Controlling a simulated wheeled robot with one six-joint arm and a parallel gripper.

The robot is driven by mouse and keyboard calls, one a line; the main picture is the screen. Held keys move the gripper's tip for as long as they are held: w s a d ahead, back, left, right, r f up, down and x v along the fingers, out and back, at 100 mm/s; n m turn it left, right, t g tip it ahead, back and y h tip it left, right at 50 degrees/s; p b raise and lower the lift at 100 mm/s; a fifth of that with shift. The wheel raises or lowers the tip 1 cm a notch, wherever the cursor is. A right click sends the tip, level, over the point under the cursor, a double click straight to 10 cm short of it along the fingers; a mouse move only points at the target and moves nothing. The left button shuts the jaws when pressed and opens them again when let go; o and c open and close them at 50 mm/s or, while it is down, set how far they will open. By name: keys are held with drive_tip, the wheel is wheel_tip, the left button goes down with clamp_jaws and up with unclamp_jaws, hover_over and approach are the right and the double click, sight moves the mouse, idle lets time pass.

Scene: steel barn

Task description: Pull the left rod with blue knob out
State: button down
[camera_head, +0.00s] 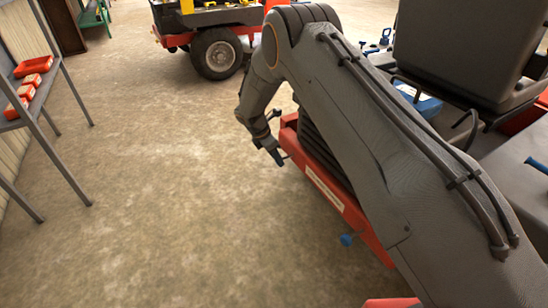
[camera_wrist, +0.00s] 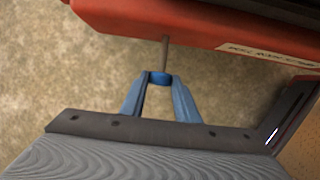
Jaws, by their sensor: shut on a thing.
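A blue knob (camera_wrist: 160,77) on a thin rod (camera_wrist: 166,53) shows in the wrist view. The rod runs out from the underside of a red body panel (camera_wrist: 120,22) and a length of it is visible. My gripper (camera_wrist: 160,84) has its blue fingers closed around the knob. In the head view my gripper (camera_head: 275,152) is at the far end of the red side panel (camera_head: 335,200); the knob it holds is too small to tell there. A second blue knob (camera_head: 347,240) sticks out lower along the same panel, apart from my gripper.
The dark seat (camera_head: 460,50) and a blue box (camera_head: 418,98) are on the red vehicle at right. Another vehicle with a large wheel (camera_head: 216,54) stands behind. A grey shelf (camera_head: 45,95) with red bins (camera_head: 32,66) is at left. The floor between is clear.

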drive_tip(key=c, duration=1.3)
unclamp_jaws()
drive_tip(key=shift+s+a, duration=0.1)
drive_tip(key=shift+a, duration=0.2)
drive_tip(key=shift+c, duration=0.2)
drive_tip(key=shift+d, duration=0.2)
drive_tip(key=p+v, duration=0.1)
drive_tip(key=v, duration=0.6)
drive_tip(key=shift+a+r, duration=0.2)
drive_tip(key=shift+r, duration=0.15)
